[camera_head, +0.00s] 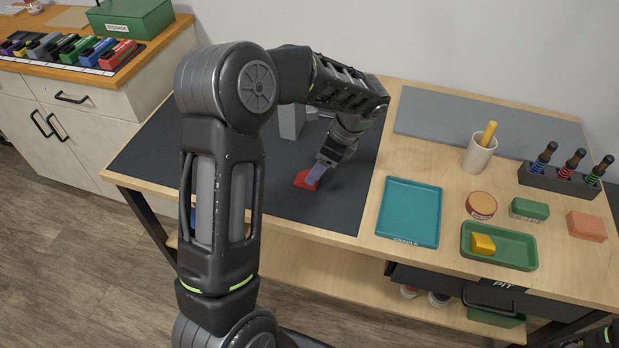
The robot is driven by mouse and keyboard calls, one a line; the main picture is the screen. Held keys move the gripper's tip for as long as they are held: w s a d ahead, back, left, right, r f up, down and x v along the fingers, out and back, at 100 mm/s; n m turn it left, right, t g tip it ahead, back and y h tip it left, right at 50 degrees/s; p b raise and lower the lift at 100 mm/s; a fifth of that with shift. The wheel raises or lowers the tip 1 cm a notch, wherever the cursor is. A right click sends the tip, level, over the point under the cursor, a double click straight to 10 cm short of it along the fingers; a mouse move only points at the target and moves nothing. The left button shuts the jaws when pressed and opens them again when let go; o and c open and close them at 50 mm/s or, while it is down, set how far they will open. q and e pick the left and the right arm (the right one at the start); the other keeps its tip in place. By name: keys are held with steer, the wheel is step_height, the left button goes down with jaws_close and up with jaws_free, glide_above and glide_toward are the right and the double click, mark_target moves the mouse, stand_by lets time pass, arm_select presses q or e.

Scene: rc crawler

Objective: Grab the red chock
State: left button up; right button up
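The red chock (301,180) lies on the dark mat (345,205) on the workbench, near the mat's front edge. It is small and partly hidden by my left gripper (315,176), which reaches down to it from above and right. The fingertips are at the chock's upper right side. I cannot tell whether they are closed on it or only beside it. My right gripper is not in view; only a dark part that looks like my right arm shows in the bottom right corner.
A teal tray (409,213), a green tray (520,256) with a yellow block (483,244), a round tin (481,205), a cup (479,156) and a driver rack (557,183) stand to the right. A grey object (291,122) stands behind my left forearm. The mat's front right is clear.

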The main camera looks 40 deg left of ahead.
arm_select(q)
steer(key=x, duration=0.5)
steer(key=shift+p, duration=0.3)
jaws_close()
stand_by(0.7)
